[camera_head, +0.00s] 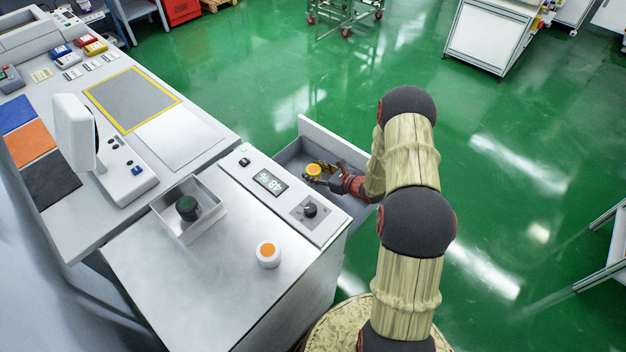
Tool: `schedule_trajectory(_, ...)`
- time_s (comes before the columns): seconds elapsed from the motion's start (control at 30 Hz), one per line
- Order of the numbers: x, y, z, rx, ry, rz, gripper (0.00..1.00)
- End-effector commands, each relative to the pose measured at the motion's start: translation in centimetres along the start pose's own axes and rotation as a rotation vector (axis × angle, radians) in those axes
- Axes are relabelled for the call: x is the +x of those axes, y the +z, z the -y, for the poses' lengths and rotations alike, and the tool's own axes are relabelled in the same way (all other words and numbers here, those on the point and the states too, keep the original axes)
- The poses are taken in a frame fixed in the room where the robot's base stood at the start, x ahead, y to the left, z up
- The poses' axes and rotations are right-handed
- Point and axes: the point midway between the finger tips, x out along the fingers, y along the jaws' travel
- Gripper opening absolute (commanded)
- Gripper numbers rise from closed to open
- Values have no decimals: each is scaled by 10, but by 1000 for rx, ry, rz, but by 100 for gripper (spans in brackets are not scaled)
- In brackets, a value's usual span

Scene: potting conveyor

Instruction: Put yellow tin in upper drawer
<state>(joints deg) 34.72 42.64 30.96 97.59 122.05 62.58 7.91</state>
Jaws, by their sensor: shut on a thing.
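The yellow tin (313,170) is a small round can at the tips of my gripper (318,174), which is shut on it. My arm reaches from the lower right, and the gripper points left. The tin shows over the inside of an open grey drawer (335,138), pulled out at the right side of the white cabinet. I cannot tell whether the tin touches the drawer floor. The cabinet's front face and any lower drawer are hidden from this view.
On the cabinet top stand a white jar with an orange lid (268,254) and an open box (221,206) holding a dark green-topped can (187,207). A panel (268,182) with a display and knob borders the drawer.

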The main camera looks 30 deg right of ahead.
Motion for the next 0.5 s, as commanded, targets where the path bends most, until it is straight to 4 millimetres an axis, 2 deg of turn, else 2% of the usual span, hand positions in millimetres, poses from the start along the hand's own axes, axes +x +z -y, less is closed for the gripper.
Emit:
schedule_trajectory(0.2, 14, -9, 3, 0, 1, 0, 15)
schedule_trajectory(0.4, 25, -36, 3, 2, 0, 0, 15)
schedule_trajectory(0.5, 25, -36, 4, 0, -1, 1, 16)
